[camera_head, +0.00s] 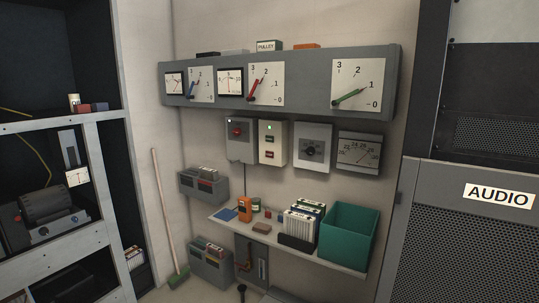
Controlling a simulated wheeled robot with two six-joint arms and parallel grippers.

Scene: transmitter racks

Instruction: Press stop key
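No label reading stop is legible, so I cannot tell which control is the stop key. A grey wall box (238,143) below the long meter panel carries a red knob or button (237,132). Beside it on the right, a pale box (272,157) has a lit green lamp (269,128), with a dark key and a red key (270,154) below it. Further right is a pale box with a black rotary knob (311,151). Neither of my grippers shows in the head view.
A shelf (338,259) below the boxes bears a teal bin (345,236), battery-like blocks (300,223) and small items. A broom (165,205) leans at the left, beside an open rack (95,230). A tall cabinet marked AUDIO (460,245) bounds the right.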

